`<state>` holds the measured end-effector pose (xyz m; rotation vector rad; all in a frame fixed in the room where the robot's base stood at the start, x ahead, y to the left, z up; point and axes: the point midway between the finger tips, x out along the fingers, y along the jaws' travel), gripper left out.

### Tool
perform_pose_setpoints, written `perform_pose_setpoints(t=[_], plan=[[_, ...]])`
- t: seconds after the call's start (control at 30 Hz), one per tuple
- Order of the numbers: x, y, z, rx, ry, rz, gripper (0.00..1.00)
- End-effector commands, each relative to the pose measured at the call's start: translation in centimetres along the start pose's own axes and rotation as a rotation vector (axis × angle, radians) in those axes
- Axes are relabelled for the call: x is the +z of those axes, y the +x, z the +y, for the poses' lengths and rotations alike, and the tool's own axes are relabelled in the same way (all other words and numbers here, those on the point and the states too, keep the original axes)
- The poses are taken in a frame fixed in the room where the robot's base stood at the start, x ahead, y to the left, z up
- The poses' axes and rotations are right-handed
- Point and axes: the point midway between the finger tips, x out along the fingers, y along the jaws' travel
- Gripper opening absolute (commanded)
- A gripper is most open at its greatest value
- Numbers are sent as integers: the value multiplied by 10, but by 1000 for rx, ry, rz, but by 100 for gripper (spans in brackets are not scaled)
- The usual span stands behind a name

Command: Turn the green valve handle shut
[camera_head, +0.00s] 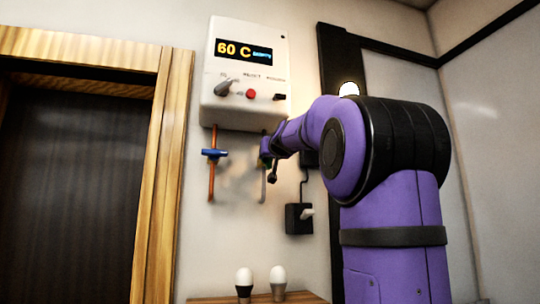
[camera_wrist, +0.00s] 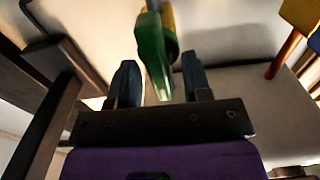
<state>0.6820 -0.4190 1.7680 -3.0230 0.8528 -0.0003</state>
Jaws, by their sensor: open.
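The green valve handle (camera_wrist: 151,48) shows in the wrist view, its end pointing down between the two fingers of my gripper (camera_wrist: 158,64). The dark fingers are open, with a visible gap on each side of the handle. A yellow part (camera_wrist: 168,18) sits behind the handle. In the head view my gripper (camera_head: 267,150) is at the right-hand pipe below the white brewer box (camera_head: 245,112). My arm hides most of the green handle there.
A blue valve handle (camera_head: 214,153) sits on an orange pipe (camera_head: 211,182) to the left. A black socket with a plug (camera_head: 298,218) is on the wall to the lower right. Two white bulbs (camera_head: 244,277) (camera_head: 278,275) stand on a wooden surface (camera_head: 220,299) below.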

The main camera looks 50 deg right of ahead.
Motion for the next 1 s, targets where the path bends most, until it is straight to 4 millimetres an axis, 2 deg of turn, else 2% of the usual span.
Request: perform_pose_setpoints(t=[0.07, 0.27, 0.67, 1.0], plan=[[0, 0, 0, 0, 0, 0, 45], [0, 0, 0, 0, 0, 0, 1], [0, 0, 0, 0, 50, 0, 0], [1, 0, 3, 1, 288, 0, 0]])
